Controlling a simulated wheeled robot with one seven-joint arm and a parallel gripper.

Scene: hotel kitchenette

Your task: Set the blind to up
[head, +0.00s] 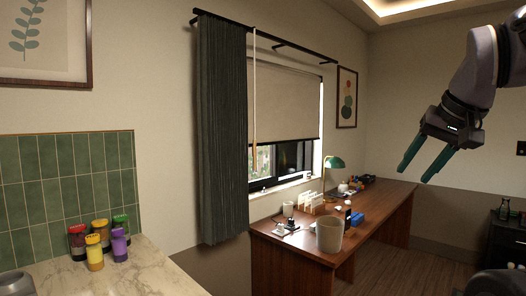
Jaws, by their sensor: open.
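The beige roller blind (284,103) hangs over the window on the far wall. It is partly lowered, with its bottom edge above the lower part of the glass (289,160), which stays uncovered. A thin pale cord or wand (254,90) hangs at the blind's left side, in front of the dark curtain's edge. My gripper (416,172) is at the upper right, with its green fingers apart and nothing between them. It is well to the right of the blind and touches nothing.
A dark green curtain (220,140) hangs from a black rod (262,34) left of the window. A wooden desk (385,207) below holds a bin (329,235), a green lamp (334,163) and small items. A marble counter (145,275) with several jars is at lower left.

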